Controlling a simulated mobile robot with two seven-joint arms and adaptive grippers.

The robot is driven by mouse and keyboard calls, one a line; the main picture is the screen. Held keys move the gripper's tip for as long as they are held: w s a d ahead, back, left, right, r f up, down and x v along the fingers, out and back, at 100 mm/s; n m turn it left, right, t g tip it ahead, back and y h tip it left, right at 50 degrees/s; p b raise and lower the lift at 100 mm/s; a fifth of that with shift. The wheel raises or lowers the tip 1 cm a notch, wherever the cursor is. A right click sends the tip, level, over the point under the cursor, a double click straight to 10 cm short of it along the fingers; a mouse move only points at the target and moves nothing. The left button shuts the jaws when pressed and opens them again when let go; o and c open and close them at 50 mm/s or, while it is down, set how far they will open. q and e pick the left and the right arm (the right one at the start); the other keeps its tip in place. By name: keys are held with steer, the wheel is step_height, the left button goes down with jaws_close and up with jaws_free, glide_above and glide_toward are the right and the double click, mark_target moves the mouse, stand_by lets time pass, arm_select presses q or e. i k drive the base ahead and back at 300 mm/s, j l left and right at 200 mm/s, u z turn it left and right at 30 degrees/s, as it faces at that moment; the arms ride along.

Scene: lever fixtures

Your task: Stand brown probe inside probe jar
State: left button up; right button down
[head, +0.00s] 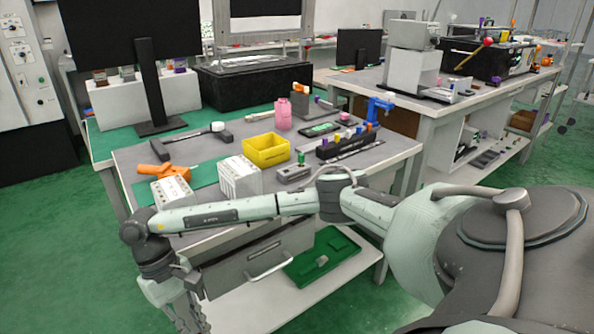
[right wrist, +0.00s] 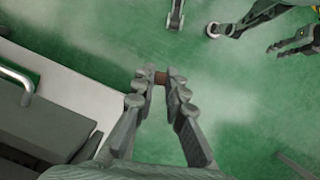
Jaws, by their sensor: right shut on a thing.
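The brown probe (right wrist: 160,77) shows as a short brown piece between the fingertips of my right gripper (right wrist: 160,86) in the right wrist view. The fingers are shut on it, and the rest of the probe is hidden. In the head view my right arm reaches across the front of the table to the lower left. Its gripper hangs beside the table, cut by the bottom edge, and the probe cannot be made out there. I cannot tell for certain which thing is the probe jar; a pink jar-like container (head: 283,115) stands on the tabletop.
The grey table (head: 205,150) holds a yellow bin (head: 266,152), a white box (head: 239,180), a dark rack (head: 346,144), a blue clamp (head: 378,108) and an orange tool (head: 163,172). A drawer handle (head: 270,266) juts out in front. Green floor lies below the gripper.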

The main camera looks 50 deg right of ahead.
mark_target(283, 127)
steer(key=k+l, duration=0.15)
steer(key=l, duration=0.2)
steer(key=k+l, duration=0.15)
steer(key=l, duration=0.2)
steer(key=k+l, duration=0.15)
steer(key=l, duration=0.2)
steer(key=k+l, duration=0.15)
steer(key=l, duration=0.25)
steer(key=k+l, duration=0.15)
steer(key=l, duration=0.2)
